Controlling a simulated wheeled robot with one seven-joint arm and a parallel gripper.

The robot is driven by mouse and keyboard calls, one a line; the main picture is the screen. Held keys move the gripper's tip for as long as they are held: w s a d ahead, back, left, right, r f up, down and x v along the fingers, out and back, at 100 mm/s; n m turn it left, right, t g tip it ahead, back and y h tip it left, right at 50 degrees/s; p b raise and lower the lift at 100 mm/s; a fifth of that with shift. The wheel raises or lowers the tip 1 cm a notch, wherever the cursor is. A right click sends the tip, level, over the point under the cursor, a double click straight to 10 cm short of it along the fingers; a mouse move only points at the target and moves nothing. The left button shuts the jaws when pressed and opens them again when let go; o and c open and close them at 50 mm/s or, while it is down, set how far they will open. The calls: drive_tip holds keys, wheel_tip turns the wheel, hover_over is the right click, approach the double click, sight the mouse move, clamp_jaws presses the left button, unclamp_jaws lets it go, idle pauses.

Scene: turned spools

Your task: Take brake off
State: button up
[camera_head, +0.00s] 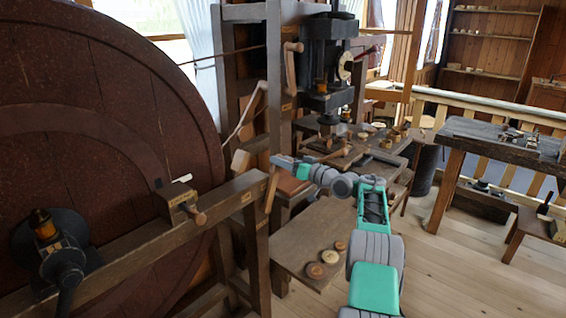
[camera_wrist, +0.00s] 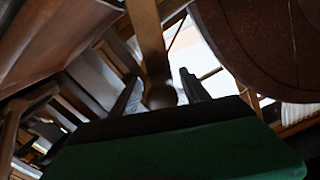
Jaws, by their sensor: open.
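The large dark red-brown wheel (camera_head: 110,130) fills the left side of the head view and the upper right of the wrist view (camera_wrist: 265,40). A bent wooden lever (camera_head: 246,117) with a pale block (camera_head: 240,162) at its lower end stands by the wheel's rim; I cannot tell for certain which part is the brake. My gripper (camera_head: 274,159) is open beside the upper end of a short wooden handle (camera_head: 270,190) on the frame. In the wrist view, a wooden bar with a rounded end (camera_wrist: 150,40) shows between my open fingers (camera_wrist: 160,90). Contact cannot be told.
A wooden beam (camera_head: 140,248) crosses in front of the wheel. A dark upright machine (camera_head: 325,60) stands behind my gripper. A low bench (camera_head: 300,235) with round wooden pieces lies below my arm. The plank floor (camera_head: 450,270) at right is mostly clear.

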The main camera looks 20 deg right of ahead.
drive_tip(key=b+v, duration=0.1)
drive_tip(key=v, duration=0.6)
drive_tip(key=shift+s+d+b, duration=0.2)
drive_tip(key=shift+s+b, duration=0.15)
drive_tip(key=shift+f, duration=0.15)
